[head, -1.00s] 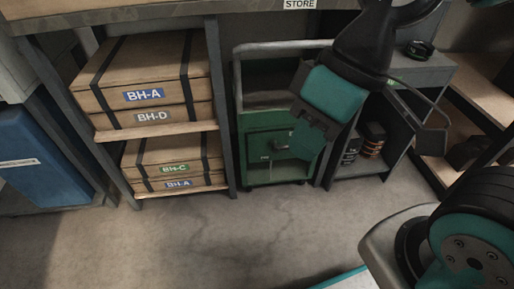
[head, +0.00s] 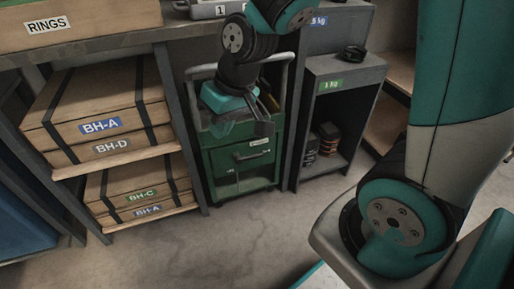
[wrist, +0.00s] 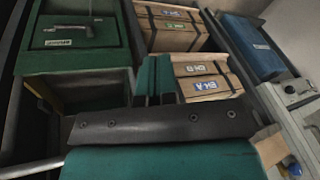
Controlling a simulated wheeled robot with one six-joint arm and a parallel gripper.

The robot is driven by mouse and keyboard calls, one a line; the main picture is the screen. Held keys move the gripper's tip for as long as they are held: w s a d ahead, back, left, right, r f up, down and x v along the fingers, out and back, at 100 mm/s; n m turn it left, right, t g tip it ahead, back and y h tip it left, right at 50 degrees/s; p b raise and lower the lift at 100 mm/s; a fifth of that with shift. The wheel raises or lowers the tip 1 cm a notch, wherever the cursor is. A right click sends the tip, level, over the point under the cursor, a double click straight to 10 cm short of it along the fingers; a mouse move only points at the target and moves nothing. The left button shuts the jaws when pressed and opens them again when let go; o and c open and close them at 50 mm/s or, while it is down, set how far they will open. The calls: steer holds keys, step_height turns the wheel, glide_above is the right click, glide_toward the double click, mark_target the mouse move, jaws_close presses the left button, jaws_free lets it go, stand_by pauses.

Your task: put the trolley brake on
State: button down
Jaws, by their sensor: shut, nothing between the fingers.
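A green trolley (head: 240,185) with a grey tube handle stands under the bench in the head view. Its front panel has a dark lever (head: 252,155), lying roughly level, below a white label. In the wrist view, which is upside down, the trolley (wrist: 65,62) is at upper left, with the lever (wrist: 68,29) near the top. My gripper (head: 222,132) is in front of the trolley's upper part, left of and above the lever in the picture, apparently not touching it. Its teal fingers (wrist: 153,60) are together and empty. The gripper hides part of the trolley's top.
Strapped wooden boxes (head: 105,115) fill the shelves to the left. A grey cabinet (head: 340,78) with dark weights inside stands close on the right. The bench edge (head: 100,48) runs above. The floor (head: 215,245) in front of the trolley is clear.

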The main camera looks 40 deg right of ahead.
steer(key=w+d+f+m+t+h+p, duration=0.1)
steer(key=w+d+f+m+h, duration=0.15)
steer(key=w+d+f, duration=0.55)
steer(key=m+h, duration=0.2)
steer(key=m, duration=0.1)
glide_above(256, 154)
steer(key=s+a, duration=0.1)
steer(key=s, duration=0.4)
step_height(256, 154, down, 7)
steer(key=shift+f+t+p, duration=0.2)
steer(key=shift+t+p, duration=0.1)
steer(key=shift+p, duration=0.15)
steer(key=shift+f, duration=0.1)
steer(key=b+x, duration=0.2)
steer(key=x, duration=0.2)
steer(key=b+x, duration=0.2)
steer(key=x, duration=0.3)
steer(key=b+x, duration=0.2)
steer(key=x, duration=0.2)
steer(key=shift+s+a+f, duration=0.1)
steer(key=shift+a+f, duration=0.15)
steer(key=shift+f, duration=0.2)
